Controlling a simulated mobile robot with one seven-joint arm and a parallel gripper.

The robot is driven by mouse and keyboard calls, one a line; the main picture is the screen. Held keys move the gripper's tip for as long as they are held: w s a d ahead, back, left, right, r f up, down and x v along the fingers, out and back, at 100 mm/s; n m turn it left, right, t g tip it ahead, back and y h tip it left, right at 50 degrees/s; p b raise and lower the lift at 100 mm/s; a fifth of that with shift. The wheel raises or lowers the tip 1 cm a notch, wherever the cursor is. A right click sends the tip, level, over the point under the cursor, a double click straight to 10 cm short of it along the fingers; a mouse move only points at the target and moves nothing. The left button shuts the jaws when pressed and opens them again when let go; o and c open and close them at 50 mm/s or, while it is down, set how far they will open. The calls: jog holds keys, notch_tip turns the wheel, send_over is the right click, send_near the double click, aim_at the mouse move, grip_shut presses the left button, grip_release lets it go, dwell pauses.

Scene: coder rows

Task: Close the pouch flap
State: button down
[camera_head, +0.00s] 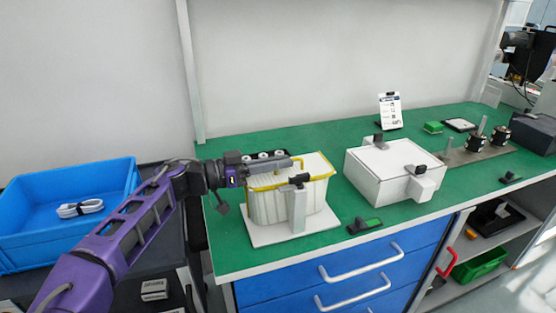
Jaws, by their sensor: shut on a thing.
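A cream pouch (270,205) with yellow trim stands upright on a white base plate (262,237) near the front left of the green bench. Its pale flap (315,165) shows at the top right, edged in yellow. My gripper (297,164) reaches in from the left, level over the pouch top. It is shut at the yellow edge of the flap; the fingertips are small here and the exact grip is hard to see. A white post (299,210) with a dark top stands at the pouch's front. The pouch's inside is mostly hidden behind my gripper.
A white box (385,170) with dark clips stands to the right. A blue bin (70,205) with a white cable is at the left.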

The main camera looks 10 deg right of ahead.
jog(key=shift+s+f, duration=0.1)
jog(key=c, duration=0.9)
grip_release()
jog(key=shift+c, duration=0.2)
jog(key=shift+a, duration=0.15)
jog(key=s+a+p, duration=0.1)
jog(key=s+a, duration=0.2)
jog(key=a, duration=1.3)
jog(key=shift+s+a, duration=0.2)
jog(key=shift+a, duration=0.2)
